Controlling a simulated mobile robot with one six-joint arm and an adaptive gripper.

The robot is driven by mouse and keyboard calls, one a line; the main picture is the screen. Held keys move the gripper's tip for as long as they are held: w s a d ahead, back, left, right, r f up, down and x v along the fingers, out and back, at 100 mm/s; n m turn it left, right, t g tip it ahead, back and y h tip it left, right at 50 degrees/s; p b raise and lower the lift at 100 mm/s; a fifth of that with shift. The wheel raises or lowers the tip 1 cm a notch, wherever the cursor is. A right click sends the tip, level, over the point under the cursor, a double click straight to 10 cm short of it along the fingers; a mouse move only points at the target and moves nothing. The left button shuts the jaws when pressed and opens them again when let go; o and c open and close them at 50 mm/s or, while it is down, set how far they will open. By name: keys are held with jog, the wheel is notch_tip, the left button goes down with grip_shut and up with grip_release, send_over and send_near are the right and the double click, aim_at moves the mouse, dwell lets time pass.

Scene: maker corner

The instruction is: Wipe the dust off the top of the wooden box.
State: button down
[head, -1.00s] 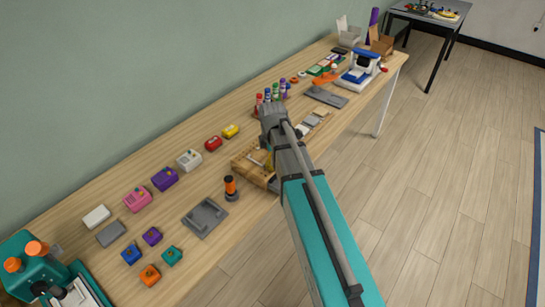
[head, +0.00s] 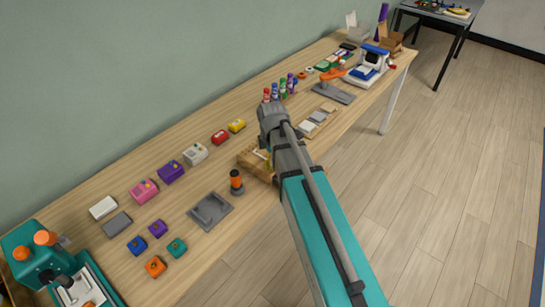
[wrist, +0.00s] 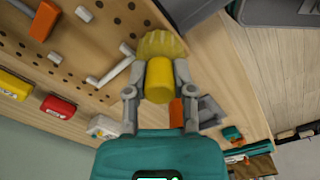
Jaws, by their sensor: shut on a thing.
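My gripper (wrist: 160,76) is shut on a yellow-handled brush (wrist: 160,45) with a wide yellow head, held between its two grey fingers. The wooden box (head: 250,159) is on the bench, partly hidden behind my arm in the head view. In the wrist view a light wooden surface (wrist: 70,50), which seems to be the box's top, fills the upper left.
An orange-and-black cylinder (head: 236,182) and a grey tray (head: 210,211) are left of the box. Red (head: 220,137) and yellow (head: 237,125) small cases lie behind it. Several colored bottles (head: 282,88) stand beyond. The bench's front edge is close.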

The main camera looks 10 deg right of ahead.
jog(key=shift+f, duration=0.15)
jog(key=shift+d, duration=0.1)
dwell(0.3)
jog(key=shift+w+d, duration=1.1)
jog(key=shift+d, duration=0.25)
jog(key=shift+w+d, duration=0.55)
jog(key=shift+d, duration=0.15)
jog(key=shift+w+d, duration=0.5)
jog(key=shift+d, duration=0.2)
jog(key=shift+w+d, duration=0.15)
jog(key=shift+w+d, duration=1)
jog(key=shift+d, duration=0.3)
